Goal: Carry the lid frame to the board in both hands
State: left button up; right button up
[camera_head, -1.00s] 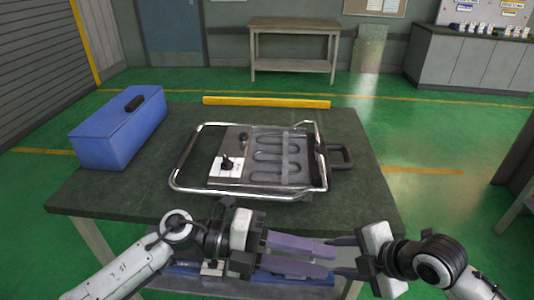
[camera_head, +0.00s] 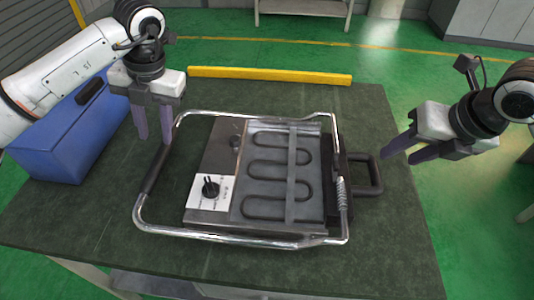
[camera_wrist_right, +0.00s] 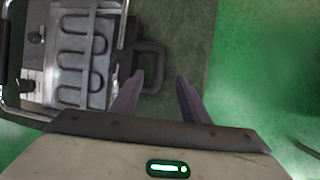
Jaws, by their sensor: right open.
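The lid frame (camera_head: 238,237) appears to be the chrome tube frame on the table, around a metal plate with a looped heating element (camera_head: 275,170). A black grip (camera_head: 158,170) is on its left side. A black loop handle (camera_head: 375,174) sticks out at the right; it also shows in the right wrist view (camera_wrist_right: 153,64). My left gripper (camera_head: 153,138) points down, open and empty, near the upper end of the black grip. My right gripper (camera_head: 402,154) is open and empty, right of the loop handle and apart from it. I cannot tell which thing is the board.
A blue box (camera_head: 55,150) stands at the table's left, partly behind my left arm. A yellow bar (camera_head: 270,76) lies along the table's back edge. The dark green tabletop (camera_head: 75,225) is clear in front of the box. A white card with a black knob (camera_head: 209,190) is on the plate.

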aim_at(159, 157)
pick_arm(q)
jog(key=f, duration=0.3)
jog(key=a+f, duration=0.1)
jog(key=f, duration=0.2)
jog(key=a+f, duration=0.1)
jog(key=f, duration=0.3)
jog(key=shift+s, duration=0.25)
pick_arm(e)
jog(key=x, duration=1)
jog(key=shift+s+f, duration=0.1)
jog(key=shift+s, duration=0.1)
pick_arm(q)
grip_shut()
pick_arm(e)
grip_shut()
